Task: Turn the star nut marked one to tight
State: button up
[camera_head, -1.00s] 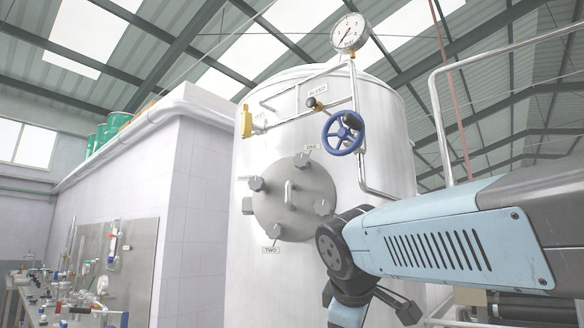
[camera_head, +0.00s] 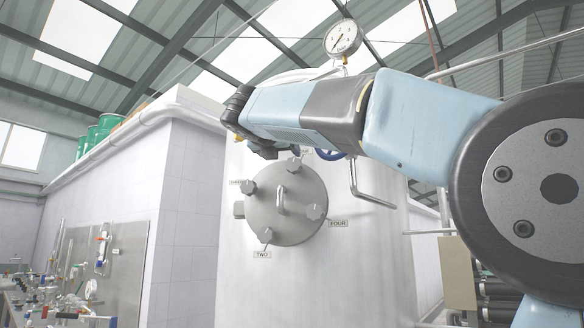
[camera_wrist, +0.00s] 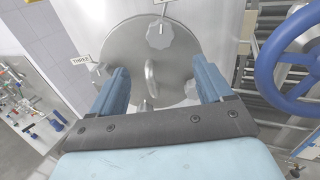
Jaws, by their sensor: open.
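The star nut marked one (camera_head: 294,163) is a grey lobed knob at the upper rim of a round steel cover (camera_head: 285,232). My arm hides its label in the head view. In the wrist view the nut (camera_wrist: 160,35) shows near the top, past my fingertips, with a label cut off at the picture's edge. My gripper (camera_wrist: 160,67) is open and empty, its two blue fingers spread wide. The fingers point at the cover, with its handle (camera_wrist: 151,78) showing between them. I cannot tell whether they touch anything. The nut stands clear of both fingers.
Other star nuts, marked two (camera_head: 265,235), three (camera_head: 248,186) and four (camera_head: 314,211), sit around the cover. A blue handwheel (camera_wrist: 290,60) stands close right of my gripper. A pressure gauge (camera_head: 342,38) is above the tank. A bent pipe (camera_head: 366,190) runs down its right side.

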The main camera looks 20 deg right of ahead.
aim_at(292, 166)
jog(key=x, duration=1.3)
jog(key=shift+w+d, duration=0.1)
jog(key=c, duration=1)
jog(key=shift+o, duration=0.2)
